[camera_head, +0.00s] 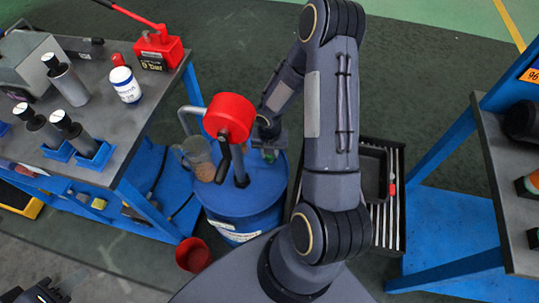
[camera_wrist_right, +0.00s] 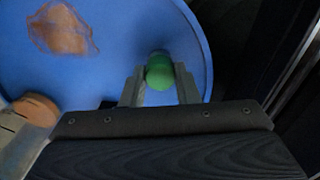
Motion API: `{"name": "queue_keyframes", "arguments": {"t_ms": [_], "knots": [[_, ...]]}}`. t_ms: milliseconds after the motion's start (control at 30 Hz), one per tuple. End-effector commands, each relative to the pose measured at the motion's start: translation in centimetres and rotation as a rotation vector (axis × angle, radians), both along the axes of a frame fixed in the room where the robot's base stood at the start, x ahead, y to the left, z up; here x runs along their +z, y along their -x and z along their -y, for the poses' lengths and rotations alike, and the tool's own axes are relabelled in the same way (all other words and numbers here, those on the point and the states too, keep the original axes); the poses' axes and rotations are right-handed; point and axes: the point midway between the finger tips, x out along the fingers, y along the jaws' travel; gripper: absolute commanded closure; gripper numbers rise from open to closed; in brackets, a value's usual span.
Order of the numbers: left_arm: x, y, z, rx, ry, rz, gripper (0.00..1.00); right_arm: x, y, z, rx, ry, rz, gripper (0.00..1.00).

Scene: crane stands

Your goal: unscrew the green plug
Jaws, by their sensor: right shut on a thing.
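The green plug (camera_wrist_right: 160,71) sits on the blue drum lid (camera_wrist_right: 110,50) in the right wrist view. My right gripper (camera_wrist_right: 160,78) has a finger on each side of the plug and is shut on it. In the head view the plug (camera_head: 270,156) is a small green spot on the blue drum (camera_head: 240,208), partly hidden below my right gripper (camera_head: 268,148). My left gripper (camera_head: 42,292) is only partly in view at the bottom left corner, away from the drum; its fingers cannot be made out clearly.
A workbench (camera_head: 150,112) with bottles is at left, a slatted tray (camera_head: 385,225) and blue-framed shelf (camera_head: 455,165) at right.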

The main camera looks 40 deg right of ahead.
Motion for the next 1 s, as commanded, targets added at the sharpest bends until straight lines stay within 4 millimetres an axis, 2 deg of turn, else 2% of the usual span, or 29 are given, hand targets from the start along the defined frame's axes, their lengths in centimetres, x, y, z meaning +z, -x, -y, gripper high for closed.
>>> {"name": "queue_keyframes", "arguments": {"t_ms": [200,300,600,633,800,1000], "knots": [[2.7,0.0,0.0,0.000,0.000,0.000,0.64,0.6,0.1,0.0,0.278,-0.001,-0.002,0.98],[3.3,0.0,0.0,0.000,0.000,0.000,0.64,0.4,0.0,0.0,0.384,-0.001,-0.001,0.98],[3.2,0.0,0.0,0.000,0.000,0.000,0.64,0.1,-0.1,0.1,0.433,0.001,0.001,0.98],[3.2,0.0,0.0,0.000,0.000,0.000,0.64,0.1,-0.1,0.1,0.433,0.001,0.001,0.70],[3.2,0.0,0.0,0.000,0.000,0.000,0.64,0.1,0.0,0.0,0.432,0.001,0.001,0.47],[3.2,0.0,0.0,0.000,0.000,0.000,0.64,0.1,0.0,0.0,0.431,0.000,0.000,0.47]]}}
